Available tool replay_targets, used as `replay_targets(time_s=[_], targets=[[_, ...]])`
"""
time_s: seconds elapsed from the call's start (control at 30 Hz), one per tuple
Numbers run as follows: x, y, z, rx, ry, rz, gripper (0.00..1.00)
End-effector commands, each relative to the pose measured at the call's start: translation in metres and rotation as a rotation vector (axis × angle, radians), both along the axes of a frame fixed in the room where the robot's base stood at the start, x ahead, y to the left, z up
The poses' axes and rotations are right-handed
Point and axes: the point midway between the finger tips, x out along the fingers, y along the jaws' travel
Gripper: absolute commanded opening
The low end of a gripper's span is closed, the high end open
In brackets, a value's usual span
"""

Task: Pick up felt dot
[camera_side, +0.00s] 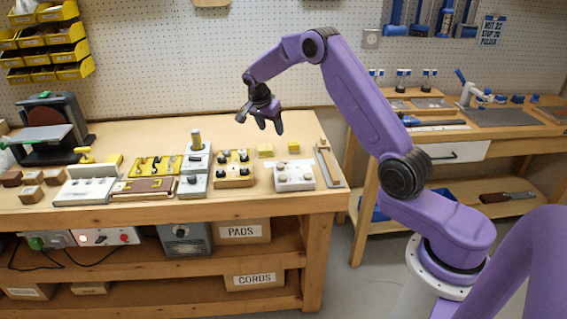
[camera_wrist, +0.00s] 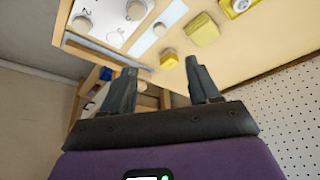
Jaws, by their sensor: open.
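I cannot single out the felt dot with certainty. Small round grey pieces sit on a white board (camera_side: 295,186) near the right end of the bench.
Two yellow blocks (camera_side: 265,151) stand behind the white board. A tan board with dark knobs (camera_side: 233,181) lies to its left, and a wooden strip (camera_side: 329,165) to its right. A grey block with an upright post (camera_side: 196,160) stands further left. A second bench (camera_side: 460,135) is at right.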

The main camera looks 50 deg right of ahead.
Motion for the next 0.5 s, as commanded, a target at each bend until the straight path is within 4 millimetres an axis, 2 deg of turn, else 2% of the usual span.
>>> replay_targets(time_s=[0.17,0.5], targets=[[0.0,-0.009,-0.02,0.001,0.003,-0.01,0.61],[0.002,-0.034,-0.079,0.001,0.003,-0.008,0.61]])
